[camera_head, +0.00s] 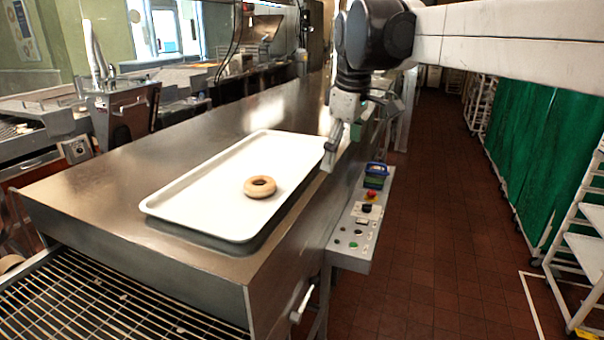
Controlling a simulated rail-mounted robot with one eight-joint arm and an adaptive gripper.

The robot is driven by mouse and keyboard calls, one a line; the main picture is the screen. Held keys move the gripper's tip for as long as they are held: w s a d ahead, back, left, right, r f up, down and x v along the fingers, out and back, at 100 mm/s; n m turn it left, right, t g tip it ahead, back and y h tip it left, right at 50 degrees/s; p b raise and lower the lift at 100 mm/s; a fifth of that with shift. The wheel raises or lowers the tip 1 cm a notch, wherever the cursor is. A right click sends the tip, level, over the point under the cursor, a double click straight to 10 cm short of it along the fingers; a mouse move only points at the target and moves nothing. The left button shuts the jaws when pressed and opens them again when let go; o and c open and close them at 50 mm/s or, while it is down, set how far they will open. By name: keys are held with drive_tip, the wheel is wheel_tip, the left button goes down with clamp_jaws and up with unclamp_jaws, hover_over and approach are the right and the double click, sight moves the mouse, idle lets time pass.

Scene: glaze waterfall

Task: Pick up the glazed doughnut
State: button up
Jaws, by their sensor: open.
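A glazed doughnut (260,187), light brown with a darker centre, lies on a white tray (190,202) on the steel counter. It is right of the tray's middle, close to its right-hand edge. My gripper (328,165) hangs from the arm at the tray's far right edge, above and to the right of the doughnut in the picture. It is open and apart from the doughnut. Its fingers are small and seen from the side, so the gap between them is hard to make out.
The steel counter (110,190) has clear room left of the tray. A control panel (355,228) with buttons is fixed along its right side. A wire grid (85,300) lies at the front left. A green curtain (540,150) and white racks stand at the right beyond the tiled floor.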

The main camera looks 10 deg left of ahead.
drive_tip(key=w+a+r+n+g+p, duration=0.15)
drive_tip(key=w+a+n+p, duration=0.35)
drive_tip(key=a, duration=0.6)
drive_tip(key=n, duration=0.3)
hover_over(260, 182)
drive_tip(key=s+d, duration=0.1)
drive_tip(key=shift+g+h, duration=0.4)
drive_tip(key=shift+g, duration=0.05)
wheel_tip(260, 182, down, 10)
drive_tip(key=shift+f, duration=0.1)
drive_tip(key=shift+s+a+f+p, duration=0.15)
drive_tip(key=shift+f+p, duration=0.1)
drive_tip(key=shift+f, duration=1.05)
drive_tip(key=shift+s+a+f+p, duration=0.1)
drive_tip(key=shift+f+p, duration=0.1)
drive_tip(key=shift+f, duration=1.1)
drive_tip(key=c, duration=1.3)
